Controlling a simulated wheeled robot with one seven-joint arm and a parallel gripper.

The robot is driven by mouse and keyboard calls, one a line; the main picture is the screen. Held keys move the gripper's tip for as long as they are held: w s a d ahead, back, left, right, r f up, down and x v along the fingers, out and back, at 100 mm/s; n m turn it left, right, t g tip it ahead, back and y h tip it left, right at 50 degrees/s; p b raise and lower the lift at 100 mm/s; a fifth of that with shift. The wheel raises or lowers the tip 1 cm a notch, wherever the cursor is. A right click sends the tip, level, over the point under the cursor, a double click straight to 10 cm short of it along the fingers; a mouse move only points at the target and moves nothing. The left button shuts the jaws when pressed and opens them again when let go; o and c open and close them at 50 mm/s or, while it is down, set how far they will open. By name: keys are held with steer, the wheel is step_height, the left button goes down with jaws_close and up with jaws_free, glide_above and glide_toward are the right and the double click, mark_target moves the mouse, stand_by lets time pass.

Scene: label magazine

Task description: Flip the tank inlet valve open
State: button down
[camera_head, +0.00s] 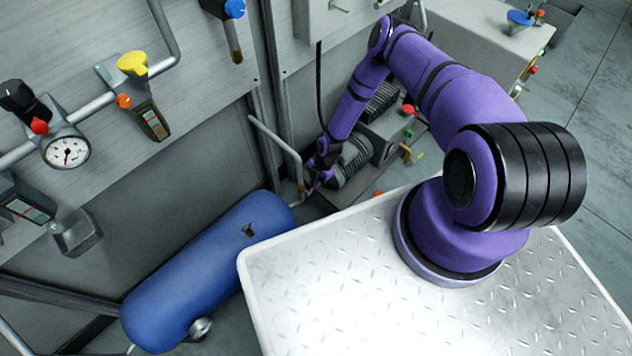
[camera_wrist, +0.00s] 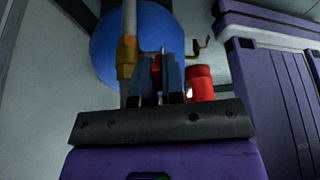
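The blue tank (camera_head: 205,265) lies by the wall, and its blue end (camera_wrist: 115,50) shows behind my fingers in the wrist view. A pale pipe (camera_wrist: 129,18) with a brass fitting (camera_wrist: 127,58) runs at the tank, just left of my fingers. My gripper (camera_wrist: 160,68) has its two fingers close together, with a small red lever (camera_wrist: 156,66) between them. The fingers hide most of the lever and its valve body, so its exact angle is unclear. In the head view my gripper (camera_head: 310,180) is small, low by the pipe at the tank's far end.
A red cylinder (camera_wrist: 200,82) stands close right of my fingers, with a small brass handle (camera_wrist: 201,46) above it. A grey motor unit (camera_head: 385,135) with a red knob sits right of my forearm. The wall panel carries a gauge (camera_head: 66,150) and a yellow-handled valve (camera_head: 132,64).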

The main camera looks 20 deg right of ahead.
steer(key=shift+a, duration=0.1)
steer(key=shift+s+a+r+h, duration=0.1)
steer(key=shift+s+a+h, duration=0.05)
steer(key=shift+h, duration=0.25)
steer(key=shift+r, duration=0.1)
stand_by(0.5)
steer(key=c, duration=1.2)
jaws_free()
steer(key=v, duration=1)
steer(key=shift+s+a+r, duration=0.1)
steer(key=shift+s+r, duration=0.05)
steer(key=shift+r, duration=0.35)
